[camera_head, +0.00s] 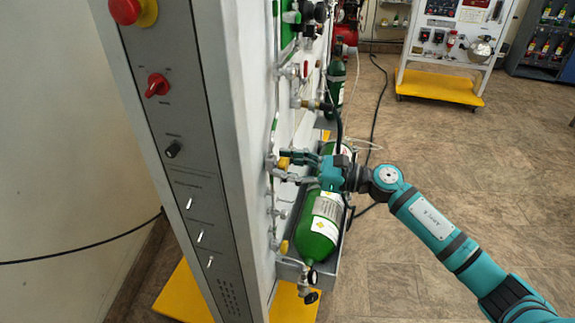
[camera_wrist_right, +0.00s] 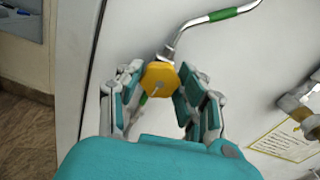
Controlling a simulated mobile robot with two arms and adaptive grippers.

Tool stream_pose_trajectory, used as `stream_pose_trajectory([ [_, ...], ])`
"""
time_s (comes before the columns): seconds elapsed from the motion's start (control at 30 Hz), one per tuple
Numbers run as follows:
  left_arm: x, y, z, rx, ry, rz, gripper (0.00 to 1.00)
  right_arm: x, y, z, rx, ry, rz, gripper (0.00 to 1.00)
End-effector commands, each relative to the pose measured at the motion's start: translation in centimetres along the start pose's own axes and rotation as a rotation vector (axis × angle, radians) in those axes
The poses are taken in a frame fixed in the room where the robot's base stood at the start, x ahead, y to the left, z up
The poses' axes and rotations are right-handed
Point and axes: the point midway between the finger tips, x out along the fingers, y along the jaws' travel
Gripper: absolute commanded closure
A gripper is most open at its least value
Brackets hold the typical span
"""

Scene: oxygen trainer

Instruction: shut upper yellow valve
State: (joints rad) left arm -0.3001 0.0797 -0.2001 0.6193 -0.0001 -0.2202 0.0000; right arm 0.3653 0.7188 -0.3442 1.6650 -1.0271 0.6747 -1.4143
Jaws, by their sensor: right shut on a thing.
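The upper yellow valve (camera_head: 284,163) is a small yellow knob on the side of the tall panel in the head view. In the right wrist view the yellow valve (camera_wrist_right: 160,78) is a hexagonal knob at the end of a metal pipe with a green band. My right gripper (camera_head: 290,167) reaches it from the right, and its teal and grey fingers (camera_wrist_right: 160,90) stand on both sides of the knob, shut on it. A lower yellow valve (camera_head: 283,247) is further down the panel, apart from the gripper. My left gripper is not in view.
A green cylinder (camera_head: 318,228) lies in a grey holder below my right gripper. The grey cabinet (camera_head: 190,160) with a red knob (camera_head: 157,85) stands close on the left. A black hose (camera_head: 337,125) hangs near the gripper. Open floor (camera_head: 480,180) is to the right.

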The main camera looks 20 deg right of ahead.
Motion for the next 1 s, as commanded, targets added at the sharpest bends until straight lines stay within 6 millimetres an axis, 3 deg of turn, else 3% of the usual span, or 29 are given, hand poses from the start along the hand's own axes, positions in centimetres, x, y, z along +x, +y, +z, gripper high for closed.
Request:
stream_pose_trajectory([
  [0.47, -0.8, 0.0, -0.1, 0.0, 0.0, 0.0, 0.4, 0.0, -0.1, 0.1, 0.415, 0.001, 0.0, 0.95],
  [1.0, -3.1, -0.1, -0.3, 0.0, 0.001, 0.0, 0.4, 0.0, -0.2, 0.2, 0.93, 0.0, -0.002, 0.95],
])
